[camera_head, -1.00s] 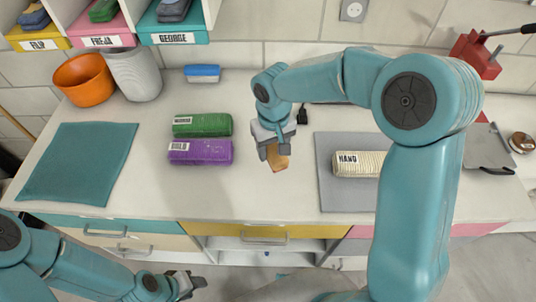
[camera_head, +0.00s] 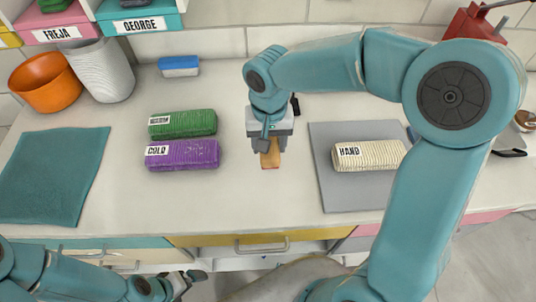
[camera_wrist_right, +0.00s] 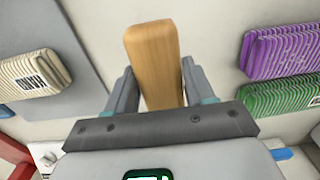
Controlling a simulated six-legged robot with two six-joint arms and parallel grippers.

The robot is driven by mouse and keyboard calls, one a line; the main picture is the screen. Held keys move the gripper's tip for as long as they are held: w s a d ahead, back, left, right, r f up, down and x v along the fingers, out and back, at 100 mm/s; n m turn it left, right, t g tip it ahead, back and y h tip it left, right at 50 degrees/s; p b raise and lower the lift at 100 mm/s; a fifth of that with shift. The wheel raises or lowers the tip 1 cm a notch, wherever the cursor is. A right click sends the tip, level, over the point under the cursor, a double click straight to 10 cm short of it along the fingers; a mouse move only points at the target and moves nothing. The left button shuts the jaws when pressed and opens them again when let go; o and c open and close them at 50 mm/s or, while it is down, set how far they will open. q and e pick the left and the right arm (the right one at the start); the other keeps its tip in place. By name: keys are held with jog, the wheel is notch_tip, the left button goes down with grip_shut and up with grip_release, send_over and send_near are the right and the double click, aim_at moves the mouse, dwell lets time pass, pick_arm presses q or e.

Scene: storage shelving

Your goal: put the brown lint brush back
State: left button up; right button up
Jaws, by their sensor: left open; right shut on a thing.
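The brown lint brush (camera_head: 270,157) shows as a wooden block under my right gripper (camera_head: 268,143), over the counter between the purple bundle and the grey mat. In the right wrist view the wooden piece (camera_wrist_right: 153,55) stands between the two fingers of the right gripper (camera_wrist_right: 155,90), which is shut on it. Its lower end is hidden behind the gripper body. I cannot tell whether the brush touches the counter. My left gripper (camera_head: 186,281) is open and empty, low in front of the drawers.
A green bundle (camera_head: 190,124) and a purple bundle (camera_head: 190,155) lie left of the brush. A cream bundle labelled HAND (camera_head: 375,156) lies on a grey mat (camera_head: 350,198).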

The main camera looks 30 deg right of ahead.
jog(key=shift+w+a+f, duration=0.15)
jog(key=shift+f, duration=0.8)
notch_tip(320, 180, down, 4)
jog(key=shift+r, duration=0.2)
jog(key=shift+f, duration=0.3)
jog(key=shift+f, duration=0.1)
jog(key=o, duration=0.9)
jog(key=shift+o, duration=0.2)
